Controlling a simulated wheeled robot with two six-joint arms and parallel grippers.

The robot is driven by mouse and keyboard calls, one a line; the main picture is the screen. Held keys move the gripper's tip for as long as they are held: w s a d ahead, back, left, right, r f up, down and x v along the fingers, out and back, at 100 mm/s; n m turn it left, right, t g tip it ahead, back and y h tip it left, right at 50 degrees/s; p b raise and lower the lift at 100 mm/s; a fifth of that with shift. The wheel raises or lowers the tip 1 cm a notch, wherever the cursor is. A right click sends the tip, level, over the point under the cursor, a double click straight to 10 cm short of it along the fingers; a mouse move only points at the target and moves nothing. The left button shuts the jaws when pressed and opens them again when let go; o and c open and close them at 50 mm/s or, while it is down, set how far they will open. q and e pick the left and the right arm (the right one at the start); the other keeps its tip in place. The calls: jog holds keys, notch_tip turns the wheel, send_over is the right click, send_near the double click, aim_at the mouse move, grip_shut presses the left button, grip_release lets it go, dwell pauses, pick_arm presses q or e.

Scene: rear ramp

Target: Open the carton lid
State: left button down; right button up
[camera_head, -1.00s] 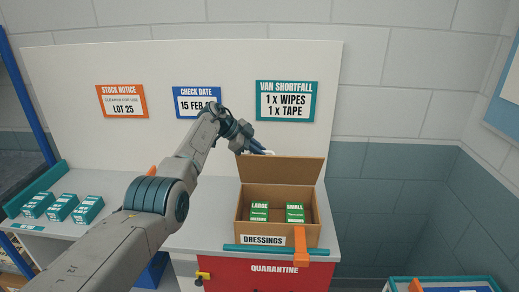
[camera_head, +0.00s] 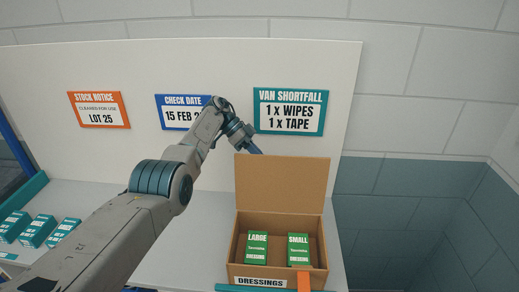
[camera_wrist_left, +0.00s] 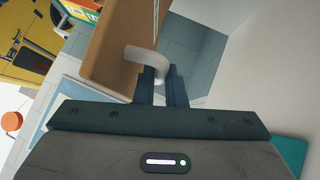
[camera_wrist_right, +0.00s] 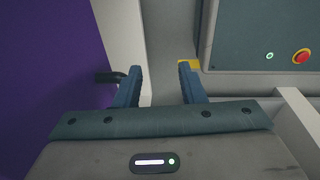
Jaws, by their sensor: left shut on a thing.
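The brown carton (camera_head: 278,281), labelled "DRESSINGS", stands on the bench with its interior open to view. Its lid (camera_head: 282,185) stands up from the rear edge. My left gripper is mostly hidden behind the lid in the head view, with its wrist at the lid's upper left corner. In the left wrist view my left gripper (camera_wrist_left: 162,82) is shut on a white curved handle (camera_wrist_left: 143,56) on the brown lid (camera_wrist_left: 112,50). My right gripper (camera_wrist_right: 161,82) is open and empty, away from the carton.
Green LARGE (camera_head: 256,248) and SMALL (camera_head: 298,249) dressing boxes stand in the carton. An orange strap (camera_head: 304,283) is at its front. A white board (camera_head: 220,65) with signs stands behind. Teal boxes (camera_head: 38,231) are at left. A purple surface (camera_wrist_right: 45,90) is beside my right gripper.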

pick_arm(q)
jog(key=shift+s+f, duration=0.2)
pick_arm(e)
jog(key=shift+s, duration=0.15)
pick_arm(q)
jog(key=c, duration=1.8)
grip_release()
jog(key=shift+o, duration=0.2)
jog(key=shift+w, duration=0.1)
pick_arm(e)
jog(key=shift+a, duration=0.2)
jog(key=shift+a, duration=0.1)
